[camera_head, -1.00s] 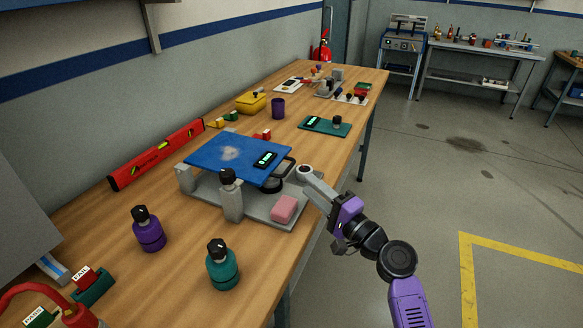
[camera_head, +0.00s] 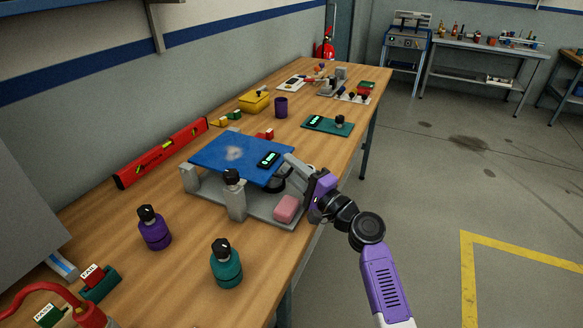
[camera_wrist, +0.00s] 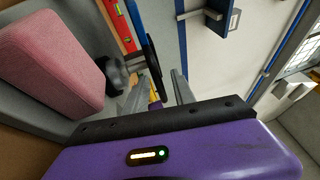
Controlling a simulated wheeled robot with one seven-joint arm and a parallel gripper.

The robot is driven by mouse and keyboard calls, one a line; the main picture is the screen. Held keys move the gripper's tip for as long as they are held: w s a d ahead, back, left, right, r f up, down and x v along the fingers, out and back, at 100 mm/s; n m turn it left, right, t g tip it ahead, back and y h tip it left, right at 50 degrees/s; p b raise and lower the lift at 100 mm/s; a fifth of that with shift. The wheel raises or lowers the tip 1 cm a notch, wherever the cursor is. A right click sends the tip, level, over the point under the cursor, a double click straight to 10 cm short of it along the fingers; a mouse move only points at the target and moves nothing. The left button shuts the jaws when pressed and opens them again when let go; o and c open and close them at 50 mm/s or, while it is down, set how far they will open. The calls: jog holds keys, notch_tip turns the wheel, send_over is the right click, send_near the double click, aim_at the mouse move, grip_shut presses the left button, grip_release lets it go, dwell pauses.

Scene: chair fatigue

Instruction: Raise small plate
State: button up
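A small round black plate (camera_head: 275,184) sits under the right end of the blue panel (camera_head: 225,153), on the grey rig. In the wrist view the plate (camera_wrist: 146,45) appears edge-on, beside a grey knob (camera_wrist: 117,76). My gripper (camera_head: 289,168) is at the rig's right side, close to the plate, and its forearm partly hides that corner. In the wrist view its two grey fingers (camera_wrist: 166,80) are apart, with nothing seen held between them. The plate's edge is near the left finger; I cannot tell whether they touch.
A pink block (camera_head: 287,208) lies on the rig's grey base (camera_head: 262,216), close below my gripper. A grey post with a black knob (camera_head: 235,197) stands in front. Purple (camera_head: 154,230) and teal (camera_head: 226,265) bottles stand nearer. The floor right of the bench is free.

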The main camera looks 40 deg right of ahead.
grip_shut()
jog(key=shift+r, duration=0.2)
dwell(1.1)
